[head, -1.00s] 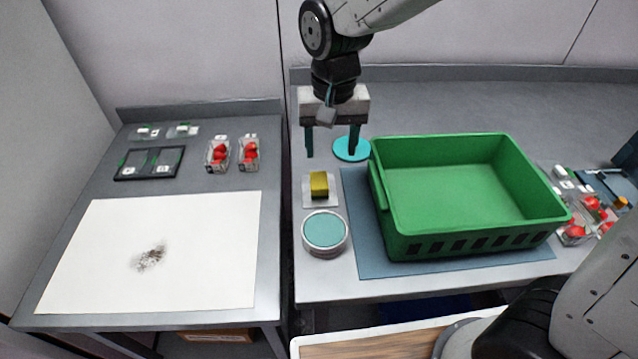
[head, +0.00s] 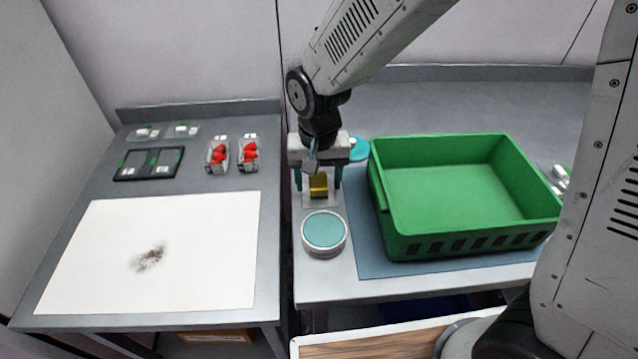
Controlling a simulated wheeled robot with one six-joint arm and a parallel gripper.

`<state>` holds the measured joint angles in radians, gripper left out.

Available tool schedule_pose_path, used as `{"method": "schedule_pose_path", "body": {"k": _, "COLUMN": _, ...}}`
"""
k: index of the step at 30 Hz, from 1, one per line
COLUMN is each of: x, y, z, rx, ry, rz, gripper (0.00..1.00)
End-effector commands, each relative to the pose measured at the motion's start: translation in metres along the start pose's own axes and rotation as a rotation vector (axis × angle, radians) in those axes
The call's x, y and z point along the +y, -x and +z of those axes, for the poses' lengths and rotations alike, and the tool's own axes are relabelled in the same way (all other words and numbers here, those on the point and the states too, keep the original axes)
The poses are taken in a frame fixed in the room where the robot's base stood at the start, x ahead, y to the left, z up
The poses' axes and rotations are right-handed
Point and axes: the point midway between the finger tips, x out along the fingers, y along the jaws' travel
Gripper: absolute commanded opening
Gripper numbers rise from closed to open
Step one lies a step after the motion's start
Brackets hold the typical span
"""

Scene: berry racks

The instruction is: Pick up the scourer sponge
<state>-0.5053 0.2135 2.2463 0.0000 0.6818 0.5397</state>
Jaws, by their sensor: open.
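The scourer sponge (head: 318,187) is a small yellow block with a darker top. It sits on a pale square tray (head: 321,203) near the left edge of the right-hand table. My gripper (head: 318,186) is open and points down over the sponge. One finger shows on the left of the sponge and one on the right. My gripper's body hides part of the sponge's far side. I cannot tell whether the fingers touch it or how high the tips are.
A round teal-topped tin (head: 324,231) stands just in front of the tray. A green crate (head: 470,246) stands on a blue mat (head: 366,262) to the right. A teal disc (head: 360,149) lies behind my gripper. The left table holds a white sheet (head: 190,230) with a dark smudge and berry punnets (head: 247,155).

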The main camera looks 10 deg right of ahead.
Motion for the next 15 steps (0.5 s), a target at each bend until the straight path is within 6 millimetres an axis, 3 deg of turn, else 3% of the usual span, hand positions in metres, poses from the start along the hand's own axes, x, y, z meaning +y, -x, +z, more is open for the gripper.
{"method": "schedule_pose_path", "body": {"k": 1, "x": -0.0001, "y": 0.0002, "z": 0.0000, "rx": 0.000, "ry": 0.000, "rz": 0.000, "gripper": 0.60}}
{"method": "schedule_pose_path", "body": {"k": 6, "x": -0.0001, "y": 0.0004, "z": -0.0001, "rx": 0.000, "ry": 0.000, "rz": 0.000, "gripper": 0.13}}
{"method": "schedule_pose_path", "body": {"k": 15, "x": -0.0001, "y": 0.0010, "z": -0.0002, "rx": 0.000, "ry": 0.000, "rz": 0.000, "gripper": 0.13}}
